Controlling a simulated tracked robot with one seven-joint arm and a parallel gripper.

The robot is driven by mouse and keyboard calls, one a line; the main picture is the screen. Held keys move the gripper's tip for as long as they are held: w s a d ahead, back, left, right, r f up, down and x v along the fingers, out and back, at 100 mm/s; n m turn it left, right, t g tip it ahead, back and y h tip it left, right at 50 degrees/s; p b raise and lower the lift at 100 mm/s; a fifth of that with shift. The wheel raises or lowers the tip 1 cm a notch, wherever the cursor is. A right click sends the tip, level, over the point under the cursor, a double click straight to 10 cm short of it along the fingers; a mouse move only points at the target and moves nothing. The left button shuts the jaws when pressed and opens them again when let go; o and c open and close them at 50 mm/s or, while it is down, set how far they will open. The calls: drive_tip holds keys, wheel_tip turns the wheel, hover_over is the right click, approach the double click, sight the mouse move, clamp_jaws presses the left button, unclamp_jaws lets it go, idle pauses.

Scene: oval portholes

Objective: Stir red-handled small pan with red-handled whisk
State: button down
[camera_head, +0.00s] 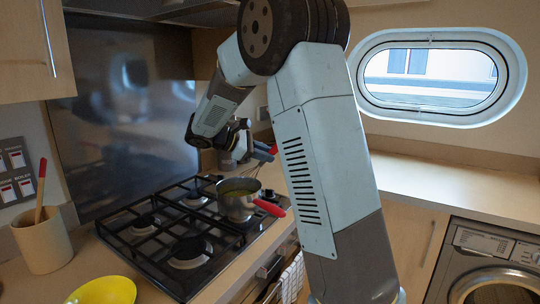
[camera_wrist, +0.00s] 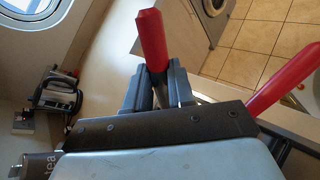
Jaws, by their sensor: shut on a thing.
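The small pan (camera_head: 238,200) is silver with a red handle (camera_head: 269,207) and stands on the gas hob, with greenish contents inside. Its red handle also shows at the right of the wrist view (camera_wrist: 284,80). My gripper (camera_wrist: 158,82) is shut on the red handle of the whisk (camera_wrist: 152,38). In the head view my gripper (camera_head: 245,150) is above the pan, partly hidden by my arm. The whisk's thin wires (camera_head: 259,168) show below the gripper, near the pan's rim. I cannot tell whether they reach the contents.
The black hob grates (camera_head: 150,215) surround the pan. A beige crock (camera_head: 45,243) with a red-handled utensil (camera_head: 41,185) and a yellow bowl (camera_head: 103,290) stand at the left. A washing machine (camera_head: 495,262) is at lower right. The counter under the porthole is clear.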

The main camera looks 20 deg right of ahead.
drive_tip(key=shift+s+a, duration=0.4)
drive_tip(key=shift+s, duration=0.2)
drive_tip(key=shift+s+a, duration=0.35)
drive_tip(key=shift+s, duration=0.25)
idle(1.7)
drive_tip(key=shift+r, duration=0.1)
wheel_tip(320, 180, up, 10)
drive_tip(key=shift+r, duration=0.2)
idle(0.8)
